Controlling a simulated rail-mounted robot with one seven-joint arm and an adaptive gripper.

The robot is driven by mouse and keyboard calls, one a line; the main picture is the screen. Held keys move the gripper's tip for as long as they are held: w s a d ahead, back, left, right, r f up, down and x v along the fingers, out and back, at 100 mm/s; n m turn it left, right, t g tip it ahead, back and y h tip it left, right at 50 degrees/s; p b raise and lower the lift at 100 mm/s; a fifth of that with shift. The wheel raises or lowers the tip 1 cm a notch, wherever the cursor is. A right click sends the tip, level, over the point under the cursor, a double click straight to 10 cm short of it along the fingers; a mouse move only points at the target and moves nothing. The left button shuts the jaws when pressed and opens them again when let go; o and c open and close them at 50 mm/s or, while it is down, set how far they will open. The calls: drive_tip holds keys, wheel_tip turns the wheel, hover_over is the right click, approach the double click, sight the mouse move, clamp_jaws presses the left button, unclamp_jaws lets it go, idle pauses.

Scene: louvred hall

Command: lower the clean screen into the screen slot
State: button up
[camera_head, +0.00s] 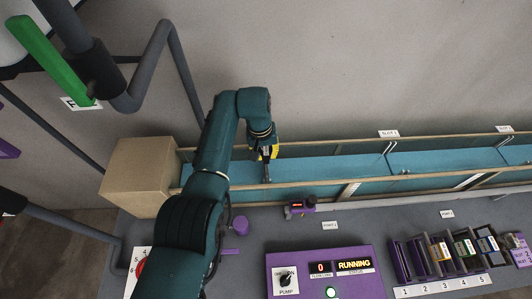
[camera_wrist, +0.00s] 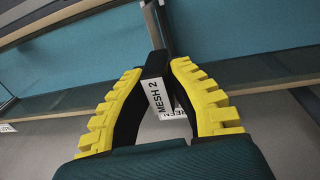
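My gripper (camera_head: 267,152) hangs over the left part of a long channel of teal water. In the wrist view its yellow, ridged fingers (camera_wrist: 163,62) close in on a dark block with a white tag reading MESH 2, the screen (camera_wrist: 158,95). Most of the screen is hidden by the fingers and the viewing angle. In the head view a thin grey piece shows below the fingers. A screen slot (camera_head: 390,148), with paired upright rails and a SLOT 1 sign (camera_head: 388,133), stands to the right of my gripper, apart from it.
The channel's front wall (camera_head: 400,184) runs along the bench. A cardboard-coloured box (camera_head: 140,170) stands at its left end. A purple panel (camera_head: 362,284) reads 0 and RUNNING. A numbered rack (camera_head: 402,262) at lower right holds several screens. A small purple device (camera_head: 300,206) sits before the channel.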

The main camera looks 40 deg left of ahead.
drive_tip(key=o, duration=0.4)
drive_tip(key=shift+f, duration=0.1)
drive_tip(key=shift+o, duration=0.2)
drive_tip(key=r+p, duration=0.6)
drive_tip(key=r, duration=0.1)
drive_tip(key=shift+s+a+r+p, duration=0.15)
drive_tip(key=shift+s+p, duration=0.05)
drive_tip(key=shift+p, duration=0.1)
wheel_tip(320, 180, up, 12)
drive_tip(key=s, duration=0.1)
drive_tip(key=shift+a, duration=0.45)
